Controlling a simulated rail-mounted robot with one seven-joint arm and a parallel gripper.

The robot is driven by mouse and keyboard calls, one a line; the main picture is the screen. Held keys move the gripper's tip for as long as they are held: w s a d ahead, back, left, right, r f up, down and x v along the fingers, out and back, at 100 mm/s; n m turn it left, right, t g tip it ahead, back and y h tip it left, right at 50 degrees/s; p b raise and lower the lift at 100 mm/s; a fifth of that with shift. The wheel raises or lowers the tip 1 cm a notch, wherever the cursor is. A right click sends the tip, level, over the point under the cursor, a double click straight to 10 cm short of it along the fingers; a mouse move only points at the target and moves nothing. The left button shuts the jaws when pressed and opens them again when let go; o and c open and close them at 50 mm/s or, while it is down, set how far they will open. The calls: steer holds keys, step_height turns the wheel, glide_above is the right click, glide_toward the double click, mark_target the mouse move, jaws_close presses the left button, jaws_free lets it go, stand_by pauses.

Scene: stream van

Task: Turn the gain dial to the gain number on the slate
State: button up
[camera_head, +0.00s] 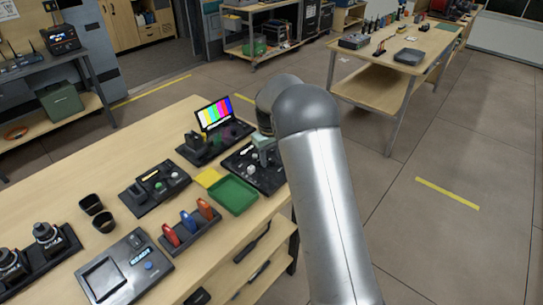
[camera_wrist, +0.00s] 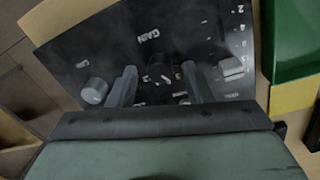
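The black control panel (camera_head: 262,176) lies at the right end of the bench, partly hidden by my arm. In the wrist view the panel (camera_wrist: 85,55) fills the middle and carries the word GAIN. My gripper (camera_wrist: 158,76) is over it with its two fingers apart. A dark dial (camera_wrist: 160,72) with light marks shows between the fingertips; I cannot tell whether they touch it or which number it points at. A pale knob (camera_wrist: 95,91) sits left of the fingers. In the head view my arm hides the fingertips. I cannot make out a slate with a readable gain number.
A green tray (camera_head: 232,194) lies beside the panel, and a colour-bar monitor (camera_head: 216,114) stands behind. A small black switch box (camera_head: 154,186), a rack with red and blue items (camera_head: 190,226) and a display unit (camera_head: 124,268) stand further left. Open floor lies right of the bench.

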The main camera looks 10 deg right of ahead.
mark_target(270, 161)
step_height(270, 161, up, 17)
steer(key=b, duration=0.1)
steer(key=shift+s+a+r, duration=0.15)
steer(key=shift+a+r, duration=0.05)
steer(key=shift+a, duration=0.2)
steer(key=s+m, duration=0.2)
steer(key=s, duration=1.6)
steer(key=s+f+m, duration=0.1)
steer(key=s+f, duration=0.3)
steer(key=s, duration=0.6)
steer(key=s+f+m, duration=0.1)
steer(key=s+f, duration=0.4)
steer(key=s, duration=0.6)
steer(key=shift+s+d+y, duration=0.2)
steer(key=shift+d+y, duration=0.1)
